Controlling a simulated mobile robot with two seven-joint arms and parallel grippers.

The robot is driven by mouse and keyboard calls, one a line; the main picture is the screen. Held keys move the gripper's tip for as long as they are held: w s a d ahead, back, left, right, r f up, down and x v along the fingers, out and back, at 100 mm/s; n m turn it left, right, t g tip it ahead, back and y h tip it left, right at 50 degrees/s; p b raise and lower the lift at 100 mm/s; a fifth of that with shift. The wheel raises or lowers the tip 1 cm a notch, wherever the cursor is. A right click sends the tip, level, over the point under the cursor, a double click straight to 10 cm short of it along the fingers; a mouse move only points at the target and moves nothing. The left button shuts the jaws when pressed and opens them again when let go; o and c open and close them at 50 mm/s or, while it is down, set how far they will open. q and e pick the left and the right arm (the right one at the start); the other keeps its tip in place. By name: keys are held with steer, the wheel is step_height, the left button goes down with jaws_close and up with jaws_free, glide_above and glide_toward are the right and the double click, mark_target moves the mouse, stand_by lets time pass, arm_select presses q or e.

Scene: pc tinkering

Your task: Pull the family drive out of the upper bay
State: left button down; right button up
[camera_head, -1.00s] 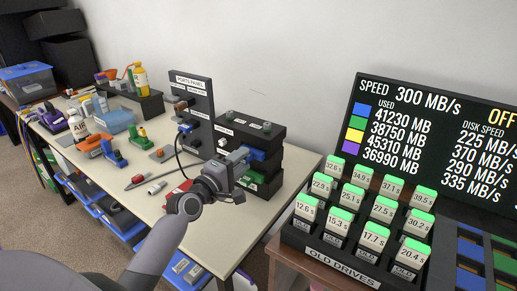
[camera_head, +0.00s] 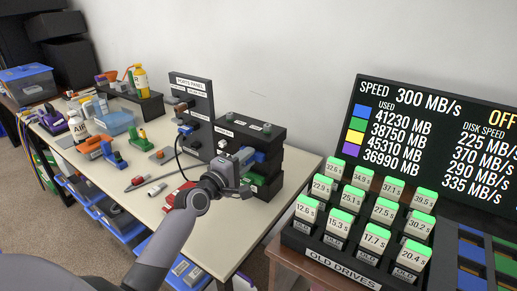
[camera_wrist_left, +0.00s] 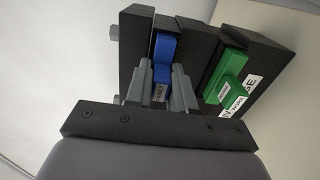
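A black drive enclosure (camera_head: 262,136) stands on the workbench, with a blue drive (camera_wrist_left: 163,47) in its upper bay and a green drive (camera_wrist_left: 231,84) in the lower one. The blue drive also shows in the head view (camera_head: 260,156). Its small label is too blurred to read. My left gripper (camera_head: 246,160) is at the upper bay. In the wrist view its two fingers (camera_wrist_left: 162,78) stand on either side of the blue drive's handle, with a narrow gap at the left finger. The green drive is beside the right finger, apart from it. My right gripper is out of view.
A ports panel (camera_head: 194,103) with a cable stands left of the enclosure. A rack of old drives (camera_head: 335,250) and a display (camera_head: 430,110) are at the right.

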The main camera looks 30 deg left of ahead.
arm_select(q)
steer(key=shift+s, duration=0.15)
steer(key=shift+s+a+p, duration=0.1)
steer(key=shift+s+p, duration=0.2)
steer(key=shift+s, duration=0.1)
steer(key=shift+s, duration=0.1)
steer(key=s+p, duration=0.1)
steer(key=s, duration=0.9)
steer(key=shift+a+p, duration=0.3)
steer(key=shift+a, duration=0.1)
stand_by(0.6)
steer(key=shift+s, duration=0.1)
